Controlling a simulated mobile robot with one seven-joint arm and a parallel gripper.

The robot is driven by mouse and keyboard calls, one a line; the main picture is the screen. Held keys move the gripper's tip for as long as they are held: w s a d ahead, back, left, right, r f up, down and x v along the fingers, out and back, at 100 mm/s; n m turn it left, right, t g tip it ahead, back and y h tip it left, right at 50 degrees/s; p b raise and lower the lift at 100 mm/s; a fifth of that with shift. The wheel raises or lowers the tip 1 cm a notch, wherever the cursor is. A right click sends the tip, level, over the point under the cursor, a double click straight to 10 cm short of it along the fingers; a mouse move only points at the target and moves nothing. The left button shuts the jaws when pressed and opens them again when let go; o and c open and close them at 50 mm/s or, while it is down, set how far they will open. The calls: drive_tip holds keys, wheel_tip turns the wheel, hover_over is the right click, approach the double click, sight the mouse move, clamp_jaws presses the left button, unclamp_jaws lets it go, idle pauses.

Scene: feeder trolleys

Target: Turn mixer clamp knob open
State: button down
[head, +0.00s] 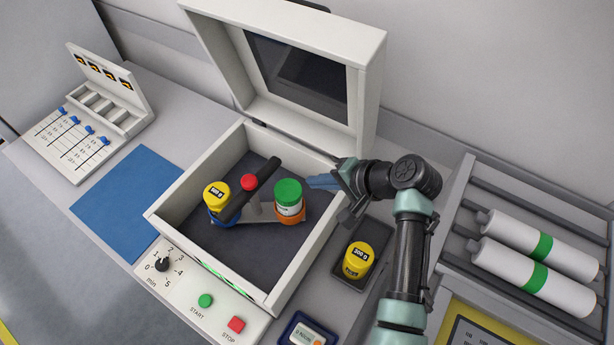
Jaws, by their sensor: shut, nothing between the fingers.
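The mixer clamp knob (266,172) is a long black bar with a red centre cap (249,181), standing on a post in the middle of the open mixer box (169,225). The bar runs diagonally from lower left to upper right. A yellow jar marked "SUB B" (216,191) sits in a blue ring at the left, partly behind the bar. A green-lidded white jar (288,193) sits in an orange ring at the right. My gripper (312,183) is shut and empty, right of the green-lidded jar near the box's right wall, apart from the knob.
The mixer lid (370,85) stands open behind the box. A timer dial (162,264), green start button (205,300) and red stop button (236,324) are in front. Another yellow jar (357,259) and a rack of white cylinders (539,243) are right. A blue mat (130,205) lies clear left.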

sight(270, 165)
drive_tip(key=b+x, duration=0.6)
drive_tip(key=x, duration=0.2)
drive_tip(key=shift+s+f+b, duration=0.1)
drive_tip(key=shift+f+b, duration=0.15)
drive_tip(key=shift+b, duration=0.1)
drive_tip(key=w+a+b, duration=0.1)
drive_tip(key=w+a, duration=0.1)
drive_tip(key=shift+a+b, duration=0.35)
drive_tip(key=shift+a, duration=0.05)
drive_tip(key=shift+w+a+r, duration=0.2)
drive_tip(key=shift+w+a, duration=0.05)
drive_tip(key=shift+a, duration=0.15)
drive_tip(key=shift+w+a+f+n+g+y+b, duration=0.1)
drive_tip(key=shift+w+a+n+g+y+b, duration=0.15)
drive_tip(key=shift+w+n+g+b, duration=0.75)
drive_tip(key=shift+a+t+b, duration=0.25)
drive_tip(key=shift+t+b, duration=0.15)
drive_tip(key=shift+b, duration=0.15)
drive_tip(key=shift+w+a, duration=0.8)
drive_tip(key=shift+w, duration=0.25)
drive_tip(key=v, duration=1.3)
drive_tip(key=shift+b, duration=0.35)
